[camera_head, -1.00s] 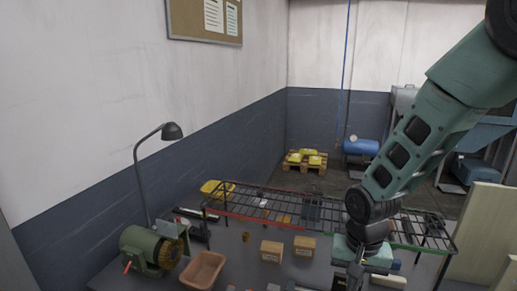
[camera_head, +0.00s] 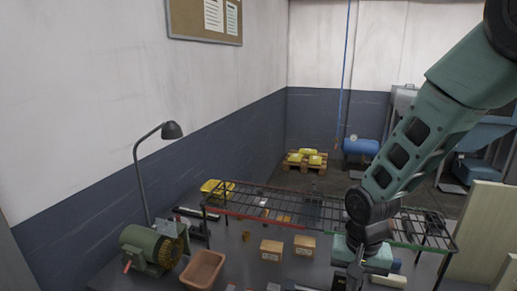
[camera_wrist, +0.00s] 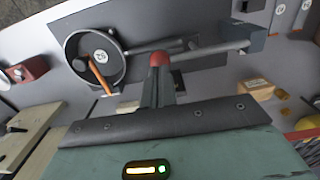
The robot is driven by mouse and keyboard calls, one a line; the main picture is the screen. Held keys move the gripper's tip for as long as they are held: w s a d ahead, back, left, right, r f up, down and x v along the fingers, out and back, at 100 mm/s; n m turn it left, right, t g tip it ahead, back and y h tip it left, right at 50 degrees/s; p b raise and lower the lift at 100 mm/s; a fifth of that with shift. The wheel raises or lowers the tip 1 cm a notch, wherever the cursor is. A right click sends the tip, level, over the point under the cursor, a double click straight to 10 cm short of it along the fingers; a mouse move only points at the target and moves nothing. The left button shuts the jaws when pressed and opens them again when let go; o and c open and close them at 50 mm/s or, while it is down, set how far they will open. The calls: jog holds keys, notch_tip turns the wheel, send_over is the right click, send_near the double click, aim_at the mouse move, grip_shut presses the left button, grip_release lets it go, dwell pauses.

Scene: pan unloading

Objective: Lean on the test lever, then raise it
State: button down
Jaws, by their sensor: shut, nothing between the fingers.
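The test lever (camera_wrist: 205,53) appears in the wrist view as a grey rod with a red ball knob (camera_wrist: 160,60) at its left end. Its right end meets a blue-grey block (camera_wrist: 252,38). My gripper (camera_wrist: 158,84) is shut and empty, its fingertips right at the knob. Whether they touch it or sit just above it, I cannot tell. In the head view my gripper (camera_head: 354,276) is low at the bottom edge, and I cannot make out the lever there.
A round dial-like part (camera_wrist: 97,55) with an orange handle lies left of the knob. A red box (camera_wrist: 28,70) is further left. In the head view a wire rack (camera_head: 290,212), two cardboard boxes (camera_head: 303,244), a pinkish bin (camera_head: 204,268) and a green motor (camera_head: 148,247) crowd the bench.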

jog(key=shift+f+b, duration=0.7)
jog(key=shift+f, duration=0.6)
dwell(0.8)
jog(key=shift+r, duration=0.1)
jog(key=shift+r+p, duration=2.9)
jog(key=shift+r, duration=0.6)
